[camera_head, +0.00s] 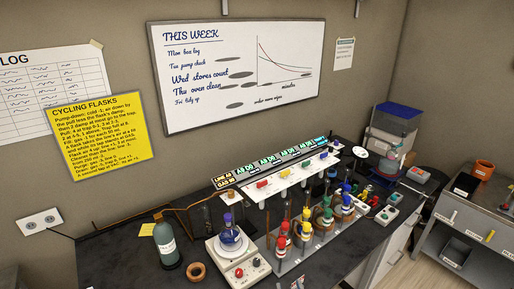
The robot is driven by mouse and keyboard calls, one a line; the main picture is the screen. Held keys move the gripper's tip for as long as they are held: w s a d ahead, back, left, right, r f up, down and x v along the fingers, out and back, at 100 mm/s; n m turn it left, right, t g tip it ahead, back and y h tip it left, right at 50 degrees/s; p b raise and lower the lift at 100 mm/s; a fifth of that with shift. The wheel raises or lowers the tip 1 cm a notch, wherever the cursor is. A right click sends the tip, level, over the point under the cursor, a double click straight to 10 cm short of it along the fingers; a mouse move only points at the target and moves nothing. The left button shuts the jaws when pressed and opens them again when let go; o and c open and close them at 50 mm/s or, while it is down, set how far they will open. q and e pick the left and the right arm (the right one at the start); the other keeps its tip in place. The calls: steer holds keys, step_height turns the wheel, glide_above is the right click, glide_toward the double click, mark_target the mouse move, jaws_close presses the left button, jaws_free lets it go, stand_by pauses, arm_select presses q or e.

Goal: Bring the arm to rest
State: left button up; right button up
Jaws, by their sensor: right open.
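I make out neither of my arms nor a gripper in the head view. The dark bench (120,262) runs from the lower left toward the right. On it a round flask with a blue top (229,236) stands upright on a white device with knobs (240,266). Several flasks with red, yellow, green and blue fittings (327,218) stand in a row on a light tray. Behind them is a white manifold with coloured valve handles (283,180) and a strip of labels.
A dark bottle (165,243) and a brown ring (196,272) stand at the left of the bench. A blue-lidded container (398,118) stands at the back right. A grey side unit (462,215) holds an orange pot (484,170). The front left of the bench is clear.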

steer(key=s+d+f+m+g+h, duration=0.1)
steer(key=s+d+f+g, duration=0.3)
steer(key=s+f, duration=0.25)
steer(key=s+d+f+g+h, duration=0.25)
steer(key=s+d+f, duration=0.2)
steer(key=f, duration=0.35)
steer(key=s+d+f+g, duration=0.1)
steer(key=s+f+g, duration=0.25)
steer(key=s, duration=0.45)
steer(key=s+d+f+g, duration=0.2)
steer(key=s+f+g, duration=0.15)
steer(key=s, duration=0.45)
steer(key=s+f+n+g, duration=0.1)
steer(key=s+f, duration=0.2)
steer(key=f, duration=1.3)
steer(key=s+f+g, duration=0.1)
steer(key=s+f, duration=0.2)
steer(key=f, duration=1.3)
steer(key=s+d+f, duration=0.1)
steer(key=s+f, duration=0.7)
steer(key=s, duration=0.1)
steer(key=shift+s+d+g+y, duration=0.2)
steer(key=shift+d+g+y, duration=0.15)
steer(key=shift+y, duration=0.1)
